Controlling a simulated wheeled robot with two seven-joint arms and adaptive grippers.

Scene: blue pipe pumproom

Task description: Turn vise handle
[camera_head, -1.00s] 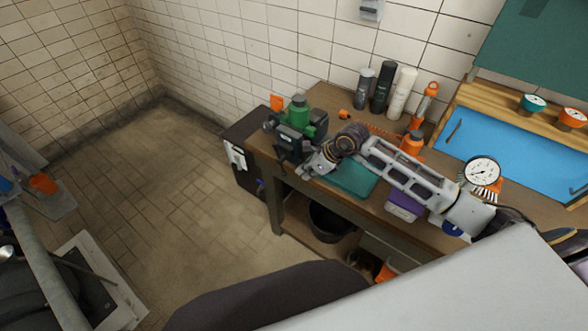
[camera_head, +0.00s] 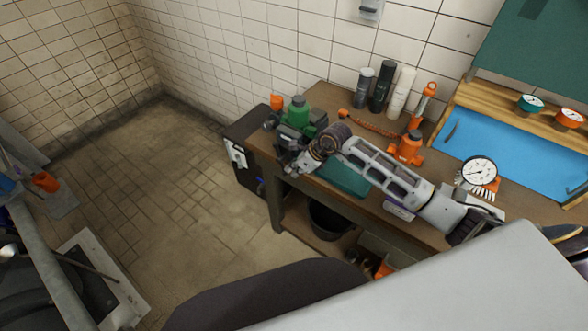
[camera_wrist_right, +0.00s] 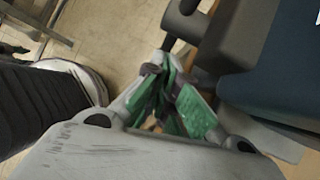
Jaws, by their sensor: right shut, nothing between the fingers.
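The vise, with a green top (camera_head: 298,113) and dark body, stands at the workbench's left end in the head view. My right gripper (camera_head: 289,168) is at the vise's front side, by the bench edge, and covers part of it. In the right wrist view the vise's dark grey body (camera_wrist_right: 237,45) is at the upper right. A dark rod (camera_wrist_right: 169,43), which looks like the vise handle, comes down from it toward my green-padded fingers (camera_wrist_right: 165,68). The fingers are shut and empty, close to the rod; I cannot tell whether they touch it. My left gripper is not in view.
The workbench (camera_head: 330,98) holds several bottles (camera_head: 382,87), an orange jack (camera_head: 408,148), a teal case (camera_head: 345,180) under my right arm and a gauge (camera_head: 479,171). A black bucket (camera_head: 330,219) is on the shelf below.

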